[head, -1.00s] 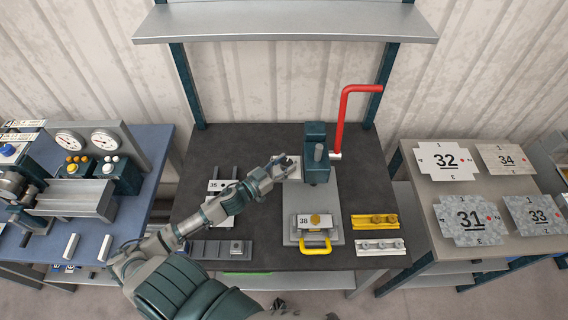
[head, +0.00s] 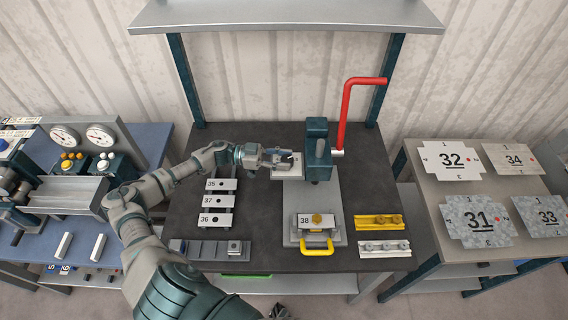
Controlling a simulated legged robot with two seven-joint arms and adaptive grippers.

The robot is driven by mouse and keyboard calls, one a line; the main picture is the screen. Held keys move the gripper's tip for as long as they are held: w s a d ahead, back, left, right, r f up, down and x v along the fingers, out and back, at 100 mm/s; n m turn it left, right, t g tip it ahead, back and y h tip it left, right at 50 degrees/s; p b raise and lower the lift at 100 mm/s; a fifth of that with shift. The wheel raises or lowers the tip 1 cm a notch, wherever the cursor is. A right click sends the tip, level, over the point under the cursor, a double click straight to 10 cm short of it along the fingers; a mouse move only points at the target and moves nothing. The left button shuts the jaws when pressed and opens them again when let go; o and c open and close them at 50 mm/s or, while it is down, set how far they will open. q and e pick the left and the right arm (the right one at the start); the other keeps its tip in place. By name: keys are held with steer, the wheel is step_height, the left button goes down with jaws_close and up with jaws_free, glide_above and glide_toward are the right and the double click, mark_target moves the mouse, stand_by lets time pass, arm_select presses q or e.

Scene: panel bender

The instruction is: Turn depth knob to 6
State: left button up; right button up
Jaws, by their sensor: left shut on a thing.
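The teal press head (head: 317,150) stands at the back of the dark bench, with a red crank handle (head: 348,110) on its right. A small pale plate (head: 290,172) sits at its left side. My left gripper (head: 286,161) reaches in from the left, over this plate and close to the press head. Its fingers are shut on a small part there, which fits the depth knob. The fingers cover the knob, and its number marks cannot be read.
Plates 35, 37 and 36 (head: 217,201) lie left on the bench (head: 262,222). Plate 38 (head: 317,221), with a yellow handle (head: 317,243), sits in front of the press. Yellow (head: 378,222) and white (head: 384,249) bars lie front right. Side tables (head: 418,195) flank the bench.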

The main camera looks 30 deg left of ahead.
arm_select(q)
steer(key=shift+w+a+m+g+h+b, duration=0.15)
steer(key=shift+m+g+h+b, duration=0.2)
steer(key=shift+m+g, duration=0.4)
steer(key=shift+g, duration=0.45)
steer(key=o, duration=1.1)
steer(key=v, duration=1.2)
steer(key=shift+w+a+f, duration=0.15)
steer(key=shift+f, duration=0.05)
